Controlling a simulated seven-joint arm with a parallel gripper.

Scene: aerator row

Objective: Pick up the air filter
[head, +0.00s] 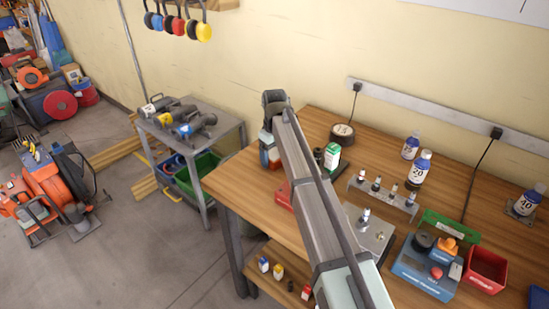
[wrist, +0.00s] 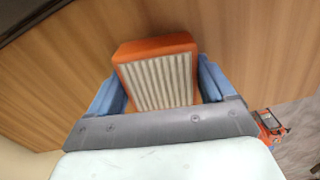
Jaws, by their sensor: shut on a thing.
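The air filter (wrist: 157,80) has an orange frame and pale pleats, and it sits between the blue fingers of my gripper (wrist: 160,90) in the wrist view. The fingers press on its left and right sides. In the head view my gripper (head: 267,156) points down at the back left part of the wooden workbench (head: 236,187). Only a small bit of orange-red shows beside the fingers there, and most of the filter is hidden. I cannot tell whether it touches the bench top.
A metal rack (head: 384,194), bottles (head: 419,170) and a red bin (head: 486,269) lie further right. A grey cart (head: 188,133) stands left of the bench.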

